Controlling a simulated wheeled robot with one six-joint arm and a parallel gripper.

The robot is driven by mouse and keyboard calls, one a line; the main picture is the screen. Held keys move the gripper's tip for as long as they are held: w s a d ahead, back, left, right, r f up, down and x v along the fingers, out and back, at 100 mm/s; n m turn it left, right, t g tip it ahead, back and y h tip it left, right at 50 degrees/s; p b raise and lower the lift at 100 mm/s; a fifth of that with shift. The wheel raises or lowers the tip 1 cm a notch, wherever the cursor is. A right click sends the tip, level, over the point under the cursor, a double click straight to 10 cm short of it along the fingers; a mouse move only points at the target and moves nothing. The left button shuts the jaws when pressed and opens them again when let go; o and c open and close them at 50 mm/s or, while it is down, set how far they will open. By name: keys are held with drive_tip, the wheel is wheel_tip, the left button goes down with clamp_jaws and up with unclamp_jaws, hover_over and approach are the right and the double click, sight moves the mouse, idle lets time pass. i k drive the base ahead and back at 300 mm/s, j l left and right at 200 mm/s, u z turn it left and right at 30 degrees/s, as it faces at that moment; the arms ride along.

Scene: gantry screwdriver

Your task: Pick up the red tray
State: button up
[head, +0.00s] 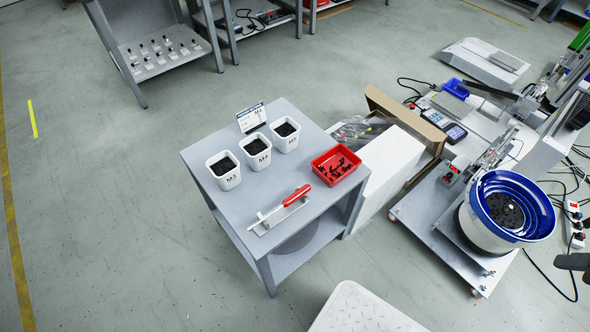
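The red tray (348,176) sits on the right side of the small grey table (228,219), near its right edge. It is a shallow open bin with several small dark parts inside. Nothing touches it from above. A dark piece (573,262) pokes in at the right edge of the head view, far to the right of the tray. It may be the tip of my gripper, but it is cut off, so I cannot tell whether it is open or shut.
Several white cups (226,180) of dark parts and a label sign (252,118) stand behind and left of the tray. A red-handled screwdriver (296,196) lies on a holder in front. A white box (388,162) and a blue bowl feeder (512,205) stand to the right.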

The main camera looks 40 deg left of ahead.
sight(338, 162)
drive_tip(key=u, duration=1.25)
drive_tip(key=z, duration=1.55)
drive_tip(key=u, duration=1.5)
drive_tip(key=k+j, duration=0.1)
drive_tip(key=j, duration=0.35)
drive_tip(key=k+j, duration=0.1)
drive_tip(key=j, duration=0.4)
